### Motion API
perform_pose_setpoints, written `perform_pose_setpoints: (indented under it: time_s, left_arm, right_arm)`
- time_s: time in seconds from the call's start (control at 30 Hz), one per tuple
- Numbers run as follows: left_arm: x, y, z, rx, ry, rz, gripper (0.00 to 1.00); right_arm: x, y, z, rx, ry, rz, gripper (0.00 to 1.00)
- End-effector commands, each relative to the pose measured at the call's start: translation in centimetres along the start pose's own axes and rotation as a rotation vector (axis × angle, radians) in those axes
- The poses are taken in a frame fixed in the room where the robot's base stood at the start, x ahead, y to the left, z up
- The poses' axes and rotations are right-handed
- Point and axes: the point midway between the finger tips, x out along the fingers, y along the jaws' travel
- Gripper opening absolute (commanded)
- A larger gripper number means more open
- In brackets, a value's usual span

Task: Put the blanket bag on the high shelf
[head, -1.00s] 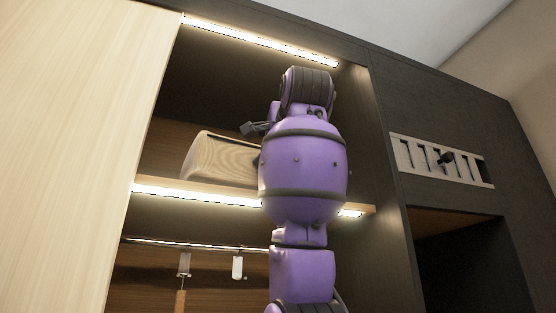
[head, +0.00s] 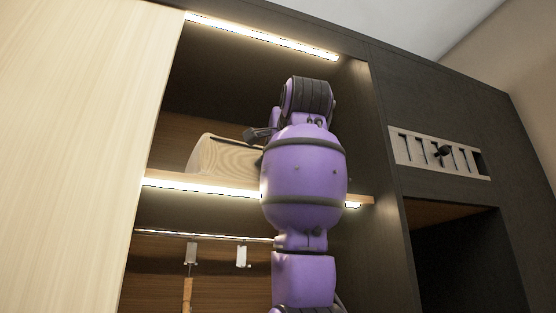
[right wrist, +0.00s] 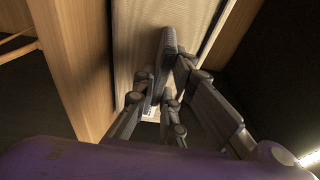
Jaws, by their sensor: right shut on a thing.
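The blanket bag (head: 222,156) is a pale, wood-grain-patterned block with a rounded top. In the head view it is at the high shelf (head: 160,178), its lower part behind the shelf's front edge. I cannot tell whether it rests fully on the board. My right gripper (right wrist: 163,82) is shut on the bag's grey strap-like handle (right wrist: 168,42); the bag's pale face (right wrist: 140,35) lies beyond the fingers in the right wrist view. In the head view my purple right arm hides the bag's right end and most of the gripper. My left gripper is not in view.
A light strip (head: 262,37) runs along the cabinet top, above open space over the bag. A pale door panel (head: 75,130) borders the left, a dark side wall (head: 385,190) the right. Below the shelf is a rail with hangers (head: 191,252).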

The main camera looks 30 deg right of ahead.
Motion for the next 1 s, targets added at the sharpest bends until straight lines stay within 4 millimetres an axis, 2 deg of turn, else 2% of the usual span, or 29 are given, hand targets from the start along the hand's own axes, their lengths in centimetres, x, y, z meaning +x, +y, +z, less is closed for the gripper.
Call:
perform_pose_setpoints:
  time_s: [0.07, 0.1, 0.23, 0.5, 0.63, 0.77, 1.0]
  left_arm:
    - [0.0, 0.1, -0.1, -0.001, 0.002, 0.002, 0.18]
    - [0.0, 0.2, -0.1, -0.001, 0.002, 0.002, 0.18]
    - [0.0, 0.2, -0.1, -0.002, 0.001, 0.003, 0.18]
    - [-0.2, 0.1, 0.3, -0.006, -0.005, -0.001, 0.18]
    - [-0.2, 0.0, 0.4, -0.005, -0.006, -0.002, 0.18]
    - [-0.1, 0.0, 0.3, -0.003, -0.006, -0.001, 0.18]
    - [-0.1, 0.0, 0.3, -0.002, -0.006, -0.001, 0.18]
  right_arm:
    - [-0.3, -0.4, -0.1, 0.003, 0.000, -0.010, 0.00]
    - [-0.2, -0.4, -0.1, 0.003, 0.000, -0.009, 0.16]
    - [-0.2, -0.3, -0.1, 0.002, 0.000, -0.007, 0.33]
    - [0.1, 0.1, 0.0, -0.001, 0.000, 0.005, 0.33]
    - [-0.8, 0.0, 0.1, -0.001, -0.001, 0.001, 0.33]
    - [-2.9, -0.1, 0.1, 0.001, -0.001, -0.003, 0.33]
    - [-8.2, -0.2, 0.0, 0.002, -0.002, -0.007, 0.33]
